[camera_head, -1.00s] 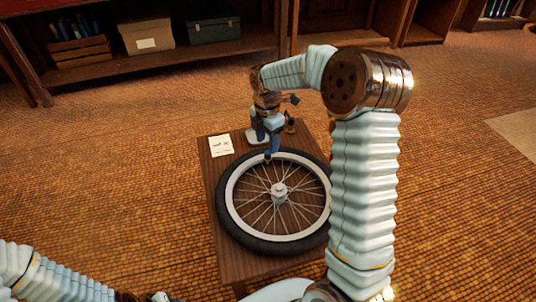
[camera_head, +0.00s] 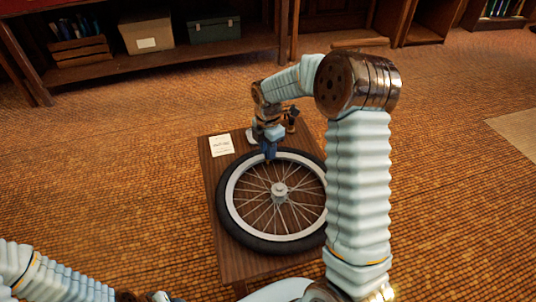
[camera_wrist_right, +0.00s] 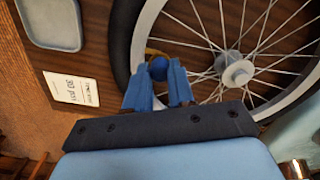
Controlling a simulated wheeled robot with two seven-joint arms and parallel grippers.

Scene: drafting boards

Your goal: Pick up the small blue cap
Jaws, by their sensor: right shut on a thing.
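The small blue cap (camera_wrist_right: 158,68) shows as a round blue thing between the fingertips of my right gripper in the right wrist view. My right gripper (camera_wrist_right: 161,74) has its two blue fingers closed on the sides of the cap, over the wheel's rim. In the head view my right gripper (camera_head: 269,152) points down at the far edge of the wheel (camera_head: 234,190); the cap cannot be made out there. Whether the cap touches the wheel is unclear. My left gripper (camera_head: 158,297) is only partly in view at the bottom edge, and its fingers cannot be judged.
The wheel lies flat on a small wooden table (camera_head: 228,262). A white card (camera_head: 221,145) lies at the table's far left. A grey dish (camera_wrist_right: 50,22) sits beyond the card in the wrist view. Shelves with boxes (camera_head: 146,33) stand at the back.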

